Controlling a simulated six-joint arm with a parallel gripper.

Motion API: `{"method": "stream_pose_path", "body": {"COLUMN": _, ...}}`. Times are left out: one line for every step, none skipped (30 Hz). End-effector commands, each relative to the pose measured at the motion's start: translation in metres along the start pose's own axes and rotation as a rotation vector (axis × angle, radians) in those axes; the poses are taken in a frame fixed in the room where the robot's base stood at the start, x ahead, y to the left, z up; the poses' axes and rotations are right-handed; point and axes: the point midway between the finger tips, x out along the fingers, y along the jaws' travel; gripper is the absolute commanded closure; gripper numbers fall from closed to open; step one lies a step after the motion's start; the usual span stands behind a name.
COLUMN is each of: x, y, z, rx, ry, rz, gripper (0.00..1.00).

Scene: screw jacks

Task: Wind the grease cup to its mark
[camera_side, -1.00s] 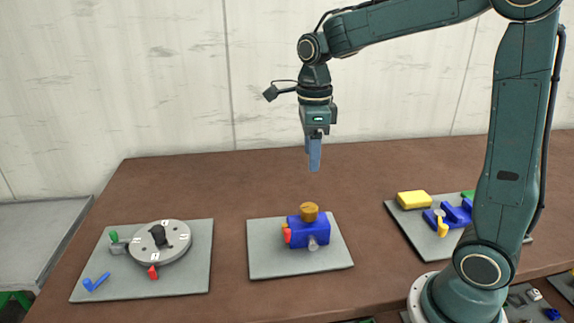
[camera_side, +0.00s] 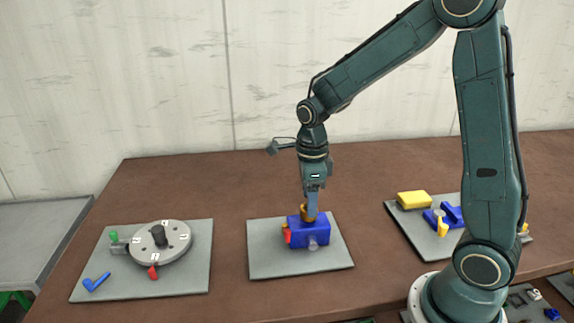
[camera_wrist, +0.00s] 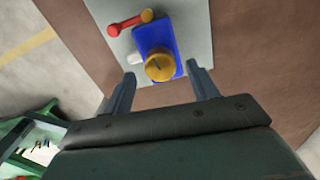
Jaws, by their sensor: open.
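The grease cup (camera_side: 303,212) is a round orange-brown cap on top of a blue block (camera_side: 308,233). The block stands on a grey plate (camera_side: 270,262) in the middle of the table. In the wrist view the cup (camera_wrist: 159,67) shows a dark line on its top, and the blue block (camera_wrist: 153,36) lies under it. My gripper (camera_side: 311,215) points straight down at the cup. In the wrist view my gripper (camera_wrist: 160,80) is open, with one finger on each side of the cup and visible gaps. The side view hides part of the cup behind the fingers.
A red lever (camera_wrist: 126,25) and a pale knob (camera_wrist: 134,58) stick out from the block. A grey plate with a round dial (camera_side: 160,243) stands at left. A plate with a yellow block (camera_side: 413,198) and blue parts is at right. Bare table lies between the plates.

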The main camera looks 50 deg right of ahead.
Motion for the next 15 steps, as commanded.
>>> {"method": "stream_pose_path", "body": {"x": 0.006, "y": 0.000, "z": 0.000, "rx": 0.000, "ry": 0.001, "rz": 0.001, "gripper": 0.41}}
{"method": "stream_pose_path", "body": {"x": 0.008, "y": 0.000, "z": 0.000, "rx": 0.000, "ry": 0.001, "rz": 0.001, "gripper": 0.41}}
{"method": "stream_pose_path", "body": {"x": 0.011, "y": 0.000, "z": 0.000, "rx": 0.000, "ry": 0.001, "rz": 0.001, "gripper": 0.41}}
{"method": "stream_pose_path", "body": {"x": 0.013, "y": 0.000, "z": 0.000, "rx": 0.000, "ry": 0.001, "rz": 0.001, "gripper": 0.41}}
{"method": "stream_pose_path", "body": {"x": 0.015, "y": 0.000, "z": 0.000, "rx": 0.000, "ry": 0.001, "rz": 0.001, "gripper": 0.41}}
{"method": "stream_pose_path", "body": {"x": 0.017, "y": 0.000, "z": 0.000, "rx": 0.000, "ry": 0.001, "rz": 0.001, "gripper": 0.41}}
{"method": "stream_pose_path", "body": {"x": 0.018, "y": 0.000, "z": 0.000, "rx": 0.000, "ry": 0.000, "rz": 0.001, "gripper": 0.41}}
{"method": "stream_pose_path", "body": {"x": 0.018, "y": 0.000, "z": 0.000, "rx": 0.000, "ry": 0.000, "rz": 0.000, "gripper": 0.41}}
{"method": "stream_pose_path", "body": {"x": 0.019, "y": 0.000, "z": 0.000, "rx": 0.000, "ry": 0.000, "rz": 0.000, "gripper": 0.41}}
{"method": "stream_pose_path", "body": {"x": 0.019, "y": 0.000, "z": 0.000, "rx": 0.000, "ry": -0.001, "rz": -0.001, "gripper": 0.41}}
{"method": "stream_pose_path", "body": {"x": 0.019, "y": 0.000, "z": 0.000, "rx": 0.000, "ry": -0.001, "rz": -0.001, "gripper": 0.41}}
{"method": "stream_pose_path", "body": {"x": 0.019, "y": 0.000, "z": 0.000, "rx": 0.000, "ry": -0.001, "rz": -0.001, "gripper": 0.41}}
{"method": "stream_pose_path", "body": {"x": 0.019, "y": 0.000, "z": 0.000, "rx": 0.000, "ry": -0.001, "rz": -0.001, "gripper": 0.41}}
{"method": "stream_pose_path", "body": {"x": 0.019, "y": 0.000, "z": 0.000, "rx": 0.000, "ry": -0.001, "rz": -0.001, "gripper": 0.41}}
{"method": "stream_pose_path", "body": {"x": 0.019, "y": 0.000, "z": 0.000, "rx": 0.000, "ry": -0.001, "rz": -0.001, "gripper": 0.41}}
